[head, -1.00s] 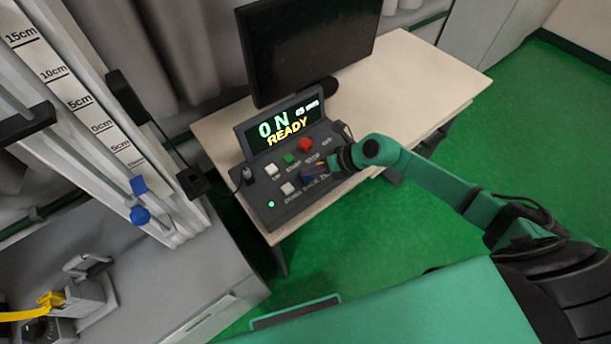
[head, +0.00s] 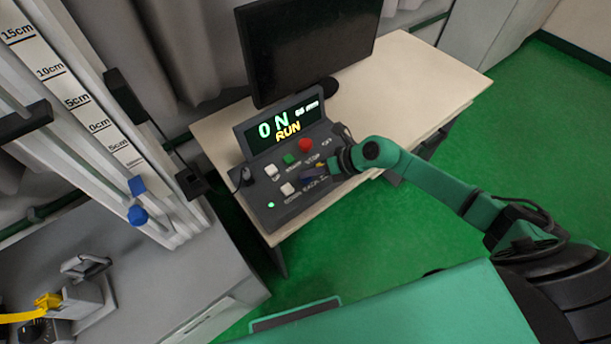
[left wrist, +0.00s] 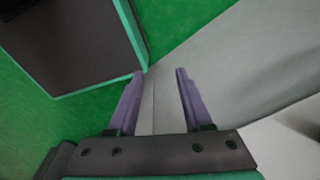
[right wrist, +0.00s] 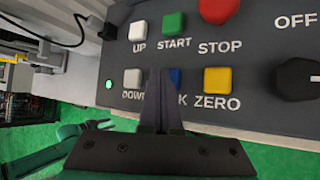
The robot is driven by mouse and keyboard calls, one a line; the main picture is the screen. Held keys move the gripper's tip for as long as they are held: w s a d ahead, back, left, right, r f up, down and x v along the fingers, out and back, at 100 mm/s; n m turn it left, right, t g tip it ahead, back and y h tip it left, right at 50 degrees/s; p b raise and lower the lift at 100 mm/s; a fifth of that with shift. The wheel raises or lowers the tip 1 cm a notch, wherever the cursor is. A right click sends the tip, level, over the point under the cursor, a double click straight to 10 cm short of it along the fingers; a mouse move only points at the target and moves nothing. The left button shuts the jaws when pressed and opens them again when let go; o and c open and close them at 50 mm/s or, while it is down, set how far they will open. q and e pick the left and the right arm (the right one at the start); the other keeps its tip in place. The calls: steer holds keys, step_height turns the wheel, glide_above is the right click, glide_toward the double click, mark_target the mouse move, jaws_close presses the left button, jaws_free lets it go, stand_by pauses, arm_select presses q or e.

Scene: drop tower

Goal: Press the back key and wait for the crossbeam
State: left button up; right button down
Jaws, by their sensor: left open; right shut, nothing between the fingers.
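The control panel (head: 290,190) stands on the desk, and its display (head: 285,126) reads "0 N" and "RUN". The blue back key (right wrist: 176,78) is partly hidden behind the fingers of my right gripper (right wrist: 158,72). Those fingers are shut, empty, and at the key; I cannot tell how far it is pressed. In the head view the right gripper (head: 320,170) is over the panel's lower right. My left gripper (left wrist: 160,72) is open and empty in the left wrist view. A black block (head: 24,120) sits on the scaled tower; I cannot tell if it is the crossbeam.
The yellow zero key (right wrist: 217,80), white down key (right wrist: 133,78) and red stop button (right wrist: 220,6) are close by. A monitor (head: 305,45) stands behind the panel. A grey bench (head: 170,275) is at left, with open green floor (head: 520,150) at right.

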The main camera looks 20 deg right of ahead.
mark_target(309, 179)
steer(key=shift+f, duration=0.15)
steer(key=shift+r+p, duration=0.8)
steer(key=shift+r, duration=0.2)
step_height(309, 179, up, 5)
steer(key=p, duration=0.4)
stand_by(0.4)
